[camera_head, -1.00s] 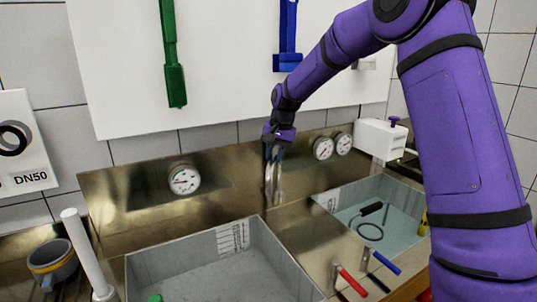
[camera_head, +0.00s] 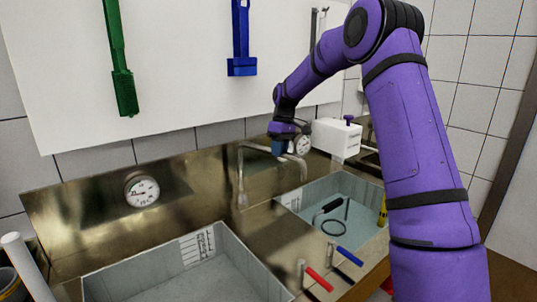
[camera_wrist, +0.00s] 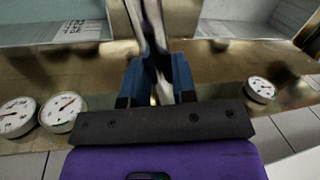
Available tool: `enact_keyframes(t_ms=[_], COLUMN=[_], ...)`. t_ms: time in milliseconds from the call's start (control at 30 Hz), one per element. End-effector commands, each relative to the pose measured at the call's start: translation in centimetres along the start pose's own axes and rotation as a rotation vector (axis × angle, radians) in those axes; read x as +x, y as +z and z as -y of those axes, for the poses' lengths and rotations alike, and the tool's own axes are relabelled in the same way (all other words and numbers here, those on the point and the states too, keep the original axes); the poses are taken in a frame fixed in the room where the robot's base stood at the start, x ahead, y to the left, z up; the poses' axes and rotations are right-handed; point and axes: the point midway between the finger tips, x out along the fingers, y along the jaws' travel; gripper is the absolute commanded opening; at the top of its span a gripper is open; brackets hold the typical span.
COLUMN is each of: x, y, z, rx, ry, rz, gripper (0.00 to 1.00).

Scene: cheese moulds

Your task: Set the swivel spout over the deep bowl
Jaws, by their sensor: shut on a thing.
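The swivel spout (camera_head: 298,160) is a shiny bent metal tube at the steel back panel. My gripper (camera_head: 280,148) is shut on it, and the spout reaches to the right from its upright part, its free end in line with the back edge of the right bowl. In the wrist view, the spout (camera_wrist: 150,35) passes between the blue fingers of my gripper (camera_wrist: 160,75). The right bowl (camera_head: 350,186) is a grey basin with pale water; the left bowl (camera_head: 190,268) is a wider grey basin, partly cut off. I cannot tell which is deeper.
A white box (camera_head: 336,138) with a purple knob is right of my gripper. A black-handled ring tool (camera_head: 331,226) is in the right bowl. A dial gauge (camera_head: 142,190) is at left.

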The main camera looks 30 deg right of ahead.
Motion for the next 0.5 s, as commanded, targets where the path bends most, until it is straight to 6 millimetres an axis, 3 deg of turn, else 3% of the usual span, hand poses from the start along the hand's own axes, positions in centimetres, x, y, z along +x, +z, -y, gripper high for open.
enact_keyframes(t_ms=[200, 500], x=[-0.8, -1.6], y=[-0.5, -1.9], z=[-3.8, -7.6], rx=[-0.194, -0.421], ry=[0.002, 0.003], rz=[0.036, 0.081], gripper=[0.0, 0.0])
